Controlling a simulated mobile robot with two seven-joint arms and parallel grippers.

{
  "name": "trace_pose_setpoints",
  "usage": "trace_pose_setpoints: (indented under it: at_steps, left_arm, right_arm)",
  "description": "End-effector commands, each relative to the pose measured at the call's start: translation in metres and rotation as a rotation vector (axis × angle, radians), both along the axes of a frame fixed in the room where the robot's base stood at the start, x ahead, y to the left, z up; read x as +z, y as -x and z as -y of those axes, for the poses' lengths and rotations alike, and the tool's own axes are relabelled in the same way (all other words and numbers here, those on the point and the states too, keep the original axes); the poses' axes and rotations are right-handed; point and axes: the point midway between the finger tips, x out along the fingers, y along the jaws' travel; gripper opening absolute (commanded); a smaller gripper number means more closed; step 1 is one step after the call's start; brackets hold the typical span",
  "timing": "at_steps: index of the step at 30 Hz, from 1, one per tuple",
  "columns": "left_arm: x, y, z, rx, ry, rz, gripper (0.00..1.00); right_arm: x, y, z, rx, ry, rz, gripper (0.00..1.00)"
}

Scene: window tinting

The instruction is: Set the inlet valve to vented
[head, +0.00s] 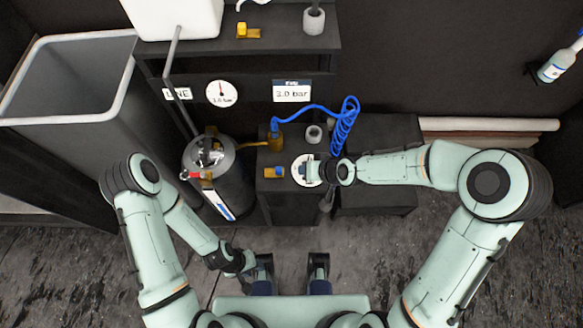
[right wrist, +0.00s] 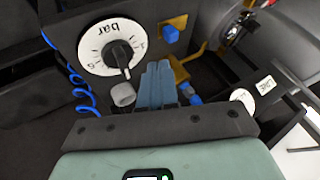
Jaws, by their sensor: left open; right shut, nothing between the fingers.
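A dark box unit (head: 265,215) stands below the shelf. Its front carries a white round dial (head: 301,168) marked "bar" with a black pointer knob; the right wrist view shows this dial (right wrist: 95,55) upper left. A blue-handled brass valve (head: 276,172) is left of the dial, and its blue handle (right wrist: 171,34) also shows in the right wrist view. I cannot read which valve is the inlet valve. My right gripper (head: 314,172) is shut and empty in front of the dial; its fingers (right wrist: 158,84) appear together. My left gripper (head: 247,264) is low, well clear of the unit.
A dark tank (head: 230,185) with metal fittings stands left of the unit. A coiled blue hose (head: 345,125) hangs at its right. A yellow-handled valve (head: 243,30) sits on the upper shelf. A large grey bin (head: 130,85) is at left. Open floor (head: 390,250) lies in front.

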Motion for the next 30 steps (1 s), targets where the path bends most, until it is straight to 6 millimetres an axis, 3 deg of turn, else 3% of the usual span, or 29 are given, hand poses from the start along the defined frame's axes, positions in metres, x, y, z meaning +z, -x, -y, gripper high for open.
trace_pose_setpoints:
  at_steps: [5,18,30]
  left_arm:
    - [-0.002,0.000,0.000,0.001,-0.001,0.002,0.43]
    - [-0.006,-0.002,0.000,0.002,-0.002,0.010,0.43]
    - [-0.006,-0.003,0.000,0.003,-0.001,0.011,0.43]
  right_arm:
    - [-0.013,-0.005,-0.008,0.003,-0.001,-0.004,0.00]
    - [-0.072,-0.033,-0.042,0.000,0.000,-0.001,0.00]
    - [-0.080,-0.038,-0.047,-0.001,0.000,0.000,0.00]
